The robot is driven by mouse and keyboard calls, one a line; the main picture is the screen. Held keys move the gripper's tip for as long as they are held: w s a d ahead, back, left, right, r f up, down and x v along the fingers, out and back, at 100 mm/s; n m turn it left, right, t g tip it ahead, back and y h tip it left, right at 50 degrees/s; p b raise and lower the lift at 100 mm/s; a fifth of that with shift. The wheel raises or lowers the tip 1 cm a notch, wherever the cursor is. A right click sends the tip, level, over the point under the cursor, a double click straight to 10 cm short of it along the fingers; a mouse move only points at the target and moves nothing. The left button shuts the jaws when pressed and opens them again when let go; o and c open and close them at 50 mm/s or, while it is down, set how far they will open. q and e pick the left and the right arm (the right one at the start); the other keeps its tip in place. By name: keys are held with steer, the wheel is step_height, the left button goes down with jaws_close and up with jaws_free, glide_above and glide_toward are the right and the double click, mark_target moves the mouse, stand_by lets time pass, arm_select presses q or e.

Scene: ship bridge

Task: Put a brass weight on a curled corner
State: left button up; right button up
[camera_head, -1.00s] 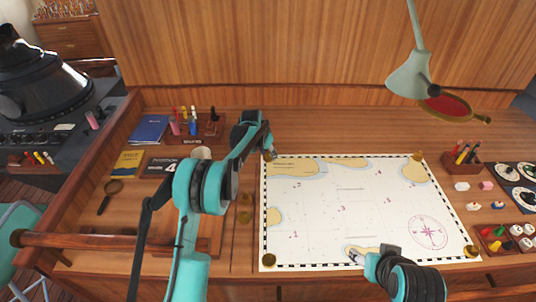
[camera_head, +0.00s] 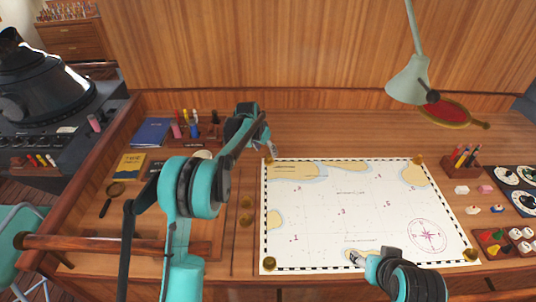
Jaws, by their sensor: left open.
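The white chart (camera_head: 345,225) lies flat on the desk. Brass weights sit at its far left corner (camera_head: 268,159), far right corner (camera_head: 418,160), near left corner (camera_head: 269,263) and near right corner (camera_head: 470,254). No corner visibly curls up. Two more brass weights (camera_head: 246,201) (camera_head: 246,219) stand on the desk left of the chart. My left gripper (camera_head: 267,148) is open, just above and behind the far left weight, apparently apart from it. My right gripper (camera_head: 354,258) hangs over the chart's near edge; its finger opening is too small to tell.
A pencil box (camera_head: 461,158) and trays of small pieces (camera_head: 508,240) stand to the right. Books (camera_head: 151,132) and a magnifying glass (camera_head: 115,189) lie left. The desk behind the chart is clear.

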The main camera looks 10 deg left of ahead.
arm_select(q)
steer(key=v, duration=0.5)
steer(key=shift+s+r+p, duration=0.1)
steer(key=shift+r+p, duration=0.2)
